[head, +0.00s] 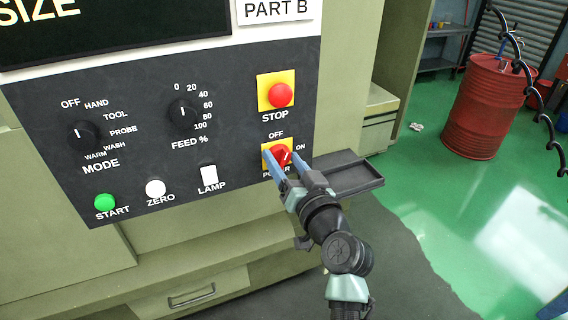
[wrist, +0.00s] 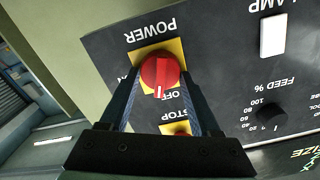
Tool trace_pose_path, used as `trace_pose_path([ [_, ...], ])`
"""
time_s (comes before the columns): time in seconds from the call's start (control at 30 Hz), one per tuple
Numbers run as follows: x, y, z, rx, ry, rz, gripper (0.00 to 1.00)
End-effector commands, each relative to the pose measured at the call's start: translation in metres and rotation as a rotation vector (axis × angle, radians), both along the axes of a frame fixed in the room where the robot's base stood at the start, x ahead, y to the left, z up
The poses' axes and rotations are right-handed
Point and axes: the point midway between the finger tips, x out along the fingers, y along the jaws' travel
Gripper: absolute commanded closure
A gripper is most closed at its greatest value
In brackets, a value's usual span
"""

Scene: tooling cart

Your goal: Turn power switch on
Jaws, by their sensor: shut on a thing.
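The power switch is a red rotary knob (head: 280,152) on a yellow plate at the lower right of the black control panel, with OFF above it and ON to its right. My gripper (head: 283,158) has its two blue fingers on either side of the knob, shut on it. The wrist view shows the panel upside down, with the red knob (wrist: 160,70) between the fingers (wrist: 163,88). A white mark on the knob faces the OFF label in that view. The ON label is mostly hidden there by a finger.
A red stop button (head: 280,95) on a yellow plate sits just above the switch. The lamp switch (head: 209,174), feed dial (head: 184,112) and mode dial (head: 83,136) are to the left. A dark tray (head: 350,175) juts out at the right. A red drum (head: 484,108) stands farther off.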

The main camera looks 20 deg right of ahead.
Motion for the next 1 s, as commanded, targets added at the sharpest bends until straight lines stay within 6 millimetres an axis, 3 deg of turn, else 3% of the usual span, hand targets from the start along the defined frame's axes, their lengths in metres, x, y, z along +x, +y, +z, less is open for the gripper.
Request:
trace_pose_path([
  [1.0, -0.0001, -0.0032, -0.0028, 0.947, 0.033, 0.000, 0.92],
])
